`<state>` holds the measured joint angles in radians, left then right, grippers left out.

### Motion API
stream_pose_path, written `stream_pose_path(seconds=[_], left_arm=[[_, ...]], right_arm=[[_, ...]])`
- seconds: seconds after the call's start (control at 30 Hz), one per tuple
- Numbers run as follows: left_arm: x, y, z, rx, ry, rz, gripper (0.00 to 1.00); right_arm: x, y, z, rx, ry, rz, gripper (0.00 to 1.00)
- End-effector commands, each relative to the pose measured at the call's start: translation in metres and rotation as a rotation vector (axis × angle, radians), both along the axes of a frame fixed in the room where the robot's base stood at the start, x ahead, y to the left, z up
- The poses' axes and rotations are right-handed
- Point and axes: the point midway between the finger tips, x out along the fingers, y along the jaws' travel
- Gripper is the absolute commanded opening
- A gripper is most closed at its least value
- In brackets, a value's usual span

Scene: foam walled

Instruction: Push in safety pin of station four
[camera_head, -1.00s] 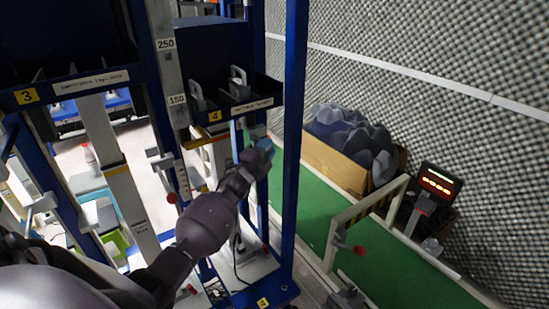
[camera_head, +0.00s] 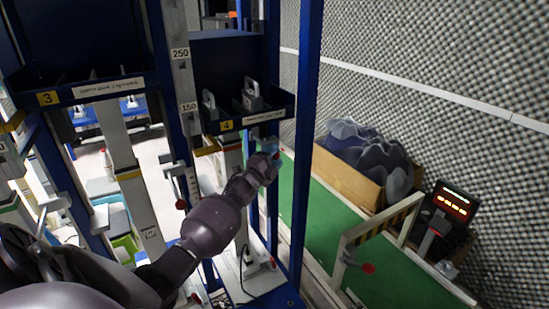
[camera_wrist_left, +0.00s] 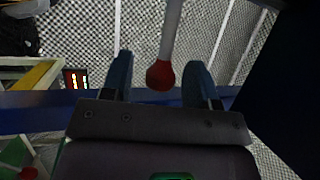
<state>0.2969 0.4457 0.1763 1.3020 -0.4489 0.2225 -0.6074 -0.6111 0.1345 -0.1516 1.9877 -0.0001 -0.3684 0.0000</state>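Station four shows in the head view as a blue bin with a yellow "4" label (camera_head: 226,124) on a blue frame. My left arm reaches up to it from the lower left. My left gripper (camera_head: 272,150) is beside the frame just below the bin, small and partly hidden by my wrist. In the left wrist view my left gripper (camera_wrist_left: 162,82) is open, with two blue fingers apart. A pin with a round red knob (camera_wrist_left: 160,75) on a grey rod lies between the fingers in the picture, with gaps on both sides. I cannot tell its depth. My right gripper is not in view.
A blue upright post (camera_head: 305,140) stands right of my gripper. Station three's bin (camera_head: 100,88) is at left. Beyond the post are a green floor strip (camera_head: 315,225), a cardboard box (camera_head: 345,175) of dark foam and a display with lit digits (camera_head: 452,203).

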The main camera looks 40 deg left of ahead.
Motion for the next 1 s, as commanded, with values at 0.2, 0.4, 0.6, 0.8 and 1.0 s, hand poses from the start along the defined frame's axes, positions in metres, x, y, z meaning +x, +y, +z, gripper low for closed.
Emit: stream_pose_path(seconds=[0.2,0.4,0.6,0.8,1.0], left_arm=[[0.000,-0.001,0.000,0.000,-0.001,-0.002,0.54],[-0.014,-0.001,-0.004,0.000,0.001,-0.001,0.54],[-0.046,-0.001,-0.013,0.000,0.001,-0.001,0.54],[-0.079,-0.002,-0.020,-0.001,0.001,-0.001,0.54],[-0.099,-0.002,-0.024,0.000,-0.001,-0.001,0.54]], right_arm=[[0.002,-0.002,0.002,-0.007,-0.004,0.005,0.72],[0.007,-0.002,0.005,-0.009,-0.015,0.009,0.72],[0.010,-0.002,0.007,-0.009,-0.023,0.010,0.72],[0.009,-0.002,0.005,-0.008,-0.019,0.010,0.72],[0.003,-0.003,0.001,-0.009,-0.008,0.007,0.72]])
